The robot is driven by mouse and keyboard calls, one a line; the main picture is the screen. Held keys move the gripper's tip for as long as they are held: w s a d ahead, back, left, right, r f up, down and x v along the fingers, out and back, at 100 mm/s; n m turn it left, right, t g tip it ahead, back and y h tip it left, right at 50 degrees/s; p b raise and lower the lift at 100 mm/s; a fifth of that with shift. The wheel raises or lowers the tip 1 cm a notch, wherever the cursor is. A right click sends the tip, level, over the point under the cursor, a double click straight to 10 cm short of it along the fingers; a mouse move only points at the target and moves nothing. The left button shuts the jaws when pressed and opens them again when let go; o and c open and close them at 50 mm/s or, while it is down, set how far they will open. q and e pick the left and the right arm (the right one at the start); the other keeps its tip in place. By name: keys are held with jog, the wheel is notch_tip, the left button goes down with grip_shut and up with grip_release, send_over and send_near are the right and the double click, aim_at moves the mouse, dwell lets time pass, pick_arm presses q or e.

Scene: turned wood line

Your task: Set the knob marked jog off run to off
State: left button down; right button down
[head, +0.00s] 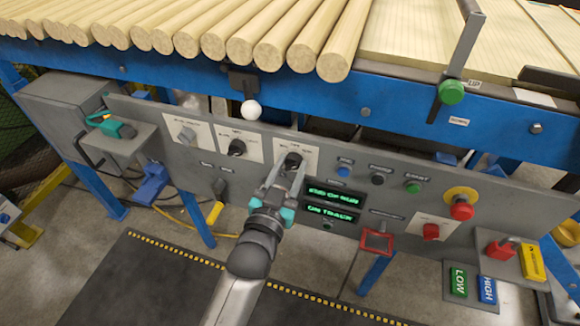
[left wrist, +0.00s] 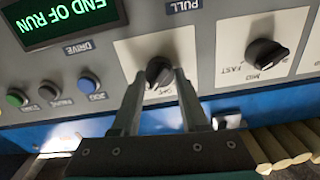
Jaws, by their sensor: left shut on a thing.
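The rightmost of three knobs in a row is a black knob (head: 292,159) on a white plate of the grey panel; its lettering is too small to read in the head view. My left gripper (head: 288,174) reaches up to it from below, and its fingers are shut on it. In the left wrist view the black knob (left wrist: 158,70) sits between the fingertips of the left gripper (left wrist: 161,79). The fingers hide part of the plate's lettering, so I cannot tell which mark the knob points to. My right gripper is not in view.
Beside it are another black knob (head: 237,147) and a grey knob (head: 187,134). To the right are green-lit displays (head: 333,195), several push buttons and a red emergency button (head: 461,207). A white ball handle (head: 251,110) hangs above. Wooden rods (head: 270,45) lie on the blue frame.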

pick_arm(q)
jog(key=n+p, duration=0.4)
jog(key=n, duration=0.1)
jog(key=shift+a+n, duration=0.1)
jog(key=shift+n, duration=0.2)
jog(key=shift+n+p, duration=0.45)
jog(key=shift+n, duration=1.05)
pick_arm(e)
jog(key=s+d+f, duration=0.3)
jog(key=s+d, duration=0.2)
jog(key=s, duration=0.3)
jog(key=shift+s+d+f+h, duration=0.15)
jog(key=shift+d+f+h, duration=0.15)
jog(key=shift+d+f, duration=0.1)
pick_arm(q)
jog(key=shift+f, duration=0.1)
jog(key=shift+c, duration=2.1)
grip_release()
